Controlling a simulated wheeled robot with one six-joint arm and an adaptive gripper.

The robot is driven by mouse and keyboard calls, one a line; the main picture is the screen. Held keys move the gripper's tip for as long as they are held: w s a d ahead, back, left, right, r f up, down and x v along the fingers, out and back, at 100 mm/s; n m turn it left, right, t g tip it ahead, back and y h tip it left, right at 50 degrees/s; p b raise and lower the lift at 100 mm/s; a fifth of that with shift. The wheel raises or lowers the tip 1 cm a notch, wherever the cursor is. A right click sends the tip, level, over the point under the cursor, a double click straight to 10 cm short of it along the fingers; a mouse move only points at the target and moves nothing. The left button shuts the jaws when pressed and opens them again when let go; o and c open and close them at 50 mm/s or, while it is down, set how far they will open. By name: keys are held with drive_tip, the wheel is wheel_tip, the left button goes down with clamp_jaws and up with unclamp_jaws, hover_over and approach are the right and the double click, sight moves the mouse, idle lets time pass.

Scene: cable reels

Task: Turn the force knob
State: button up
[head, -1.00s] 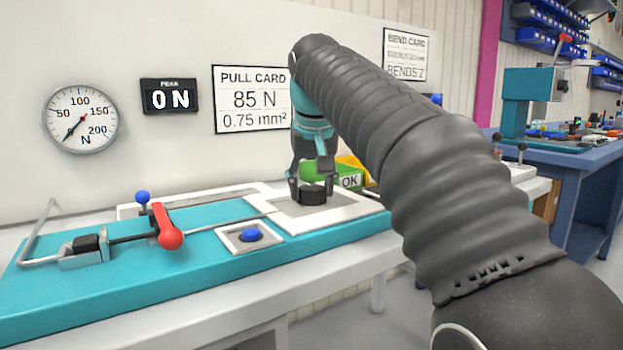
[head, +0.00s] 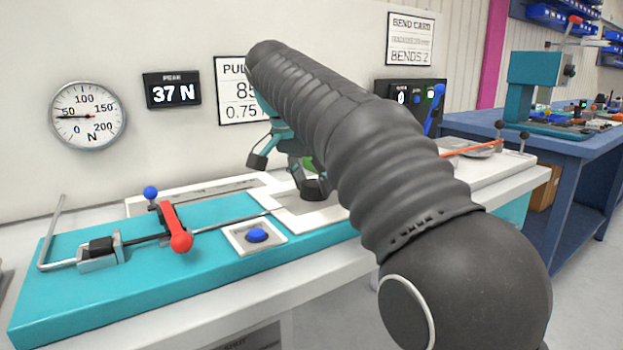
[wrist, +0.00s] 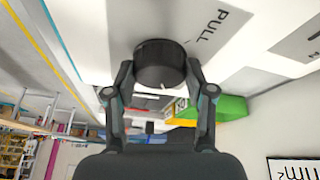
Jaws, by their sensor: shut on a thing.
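The force knob is a short black cylinder (head: 316,192) standing on a white plate (head: 280,222) at the right part of the teal pull tester. My gripper (wrist: 160,72) is shut on the knob, with one finger on each side of it in the wrist view. The word PULL is printed on the plate beside the knob (wrist: 161,50). In the head view my arm hides part of the gripper and plate. The round dial gauge (head: 87,116) has its needle pointing left, just below 50. The peak display (head: 172,91) reads 37 N.
A red-knobbed lever (head: 181,242), a blue button (head: 256,236) and a black-topped clamp (head: 100,247) sit on the teal base (head: 165,280). The pull card (head: 232,100) is partly hidden by my arm.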

drive_tip(key=shift+m+h, duration=0.3)
drive_tip(key=shift+m, duration=0.6)
drive_tip(key=shift+f+g, duration=0.1)
drive_tip(key=shift+g, duration=0.2)
drive_tip(key=o, duration=1.2)
drive_tip(key=shift+c, duration=0.2)
drive_tip(key=shift+a+r, duration=0.2)
drive_tip(key=shift+r, duration=0.3)
drive_tip(key=shift+v, duration=1)
drive_tip(key=s+a, duration=0.2)
drive_tip(key=a, duration=0.1)
drive_tip(key=s+a, duration=0.2)
drive_tip(key=a, duration=0.1)
drive_tip(key=s+a, duration=0.3)
drive_tip(key=a, duration=0.1)
